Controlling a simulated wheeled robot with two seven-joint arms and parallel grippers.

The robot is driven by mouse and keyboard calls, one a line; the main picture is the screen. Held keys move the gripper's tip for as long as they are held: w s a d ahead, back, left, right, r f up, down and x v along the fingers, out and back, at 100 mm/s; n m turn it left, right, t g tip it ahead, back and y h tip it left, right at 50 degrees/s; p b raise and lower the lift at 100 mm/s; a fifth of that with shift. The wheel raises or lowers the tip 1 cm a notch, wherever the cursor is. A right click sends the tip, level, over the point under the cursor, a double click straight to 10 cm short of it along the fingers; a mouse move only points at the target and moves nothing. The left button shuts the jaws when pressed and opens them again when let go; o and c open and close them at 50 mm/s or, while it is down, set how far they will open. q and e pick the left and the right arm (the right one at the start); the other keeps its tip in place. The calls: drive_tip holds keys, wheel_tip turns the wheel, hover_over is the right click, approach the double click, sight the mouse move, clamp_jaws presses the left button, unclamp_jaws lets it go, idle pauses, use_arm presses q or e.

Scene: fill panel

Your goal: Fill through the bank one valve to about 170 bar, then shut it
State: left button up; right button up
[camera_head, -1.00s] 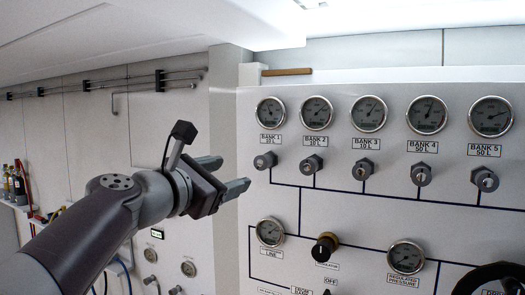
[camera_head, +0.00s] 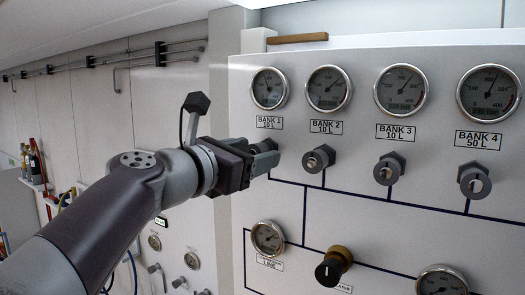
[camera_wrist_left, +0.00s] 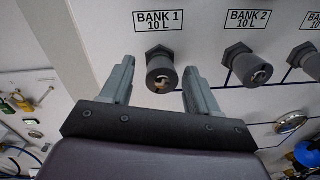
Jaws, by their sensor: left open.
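The bank one valve (camera_wrist_left: 161,73) is a grey knob under the "BANK 1 10 L" label (camera_wrist_left: 158,21) in the left wrist view. My left gripper (camera_wrist_left: 158,88) is open, with one finger on each side of the knob and a gap showing at both sides. In the head view my left gripper (camera_head: 265,157) covers most of this valve. The bank one gauge (camera_head: 269,88) is above it; its reading is too small to tell. The line gauge (camera_head: 267,237) is lower on the panel. My right gripper is not in view.
The bank two valve (camera_head: 318,158), bank three valve (camera_head: 389,168) and bank four valve (camera_head: 474,180) stick out in a row to the right. A black regulator knob (camera_head: 333,266) with a brass collar is below. Hoses and fittings hang at the far left.

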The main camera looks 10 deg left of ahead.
use_arm(q)
drive_tip(key=shift+s+a+r, duration=0.1)
drive_tip(key=shift+s+r, duration=0.05)
drive_tip(key=shift+s, duration=0.55)
drive_tip(key=shift+w+d, duration=0.25)
drive_tip(key=shift+w, duration=0.25)
drive_tip(key=c, duration=0.6)
drive_tip(key=shift+w, duration=0.1)
drive_tip(key=c, duration=0.4)
drive_tip(key=shift+f, duration=0.2)
drive_tip(key=shift+c, duration=0.2)
drive_tip(key=shift+f+m, duration=0.1)
drive_tip(key=shift+m, duration=0.2)
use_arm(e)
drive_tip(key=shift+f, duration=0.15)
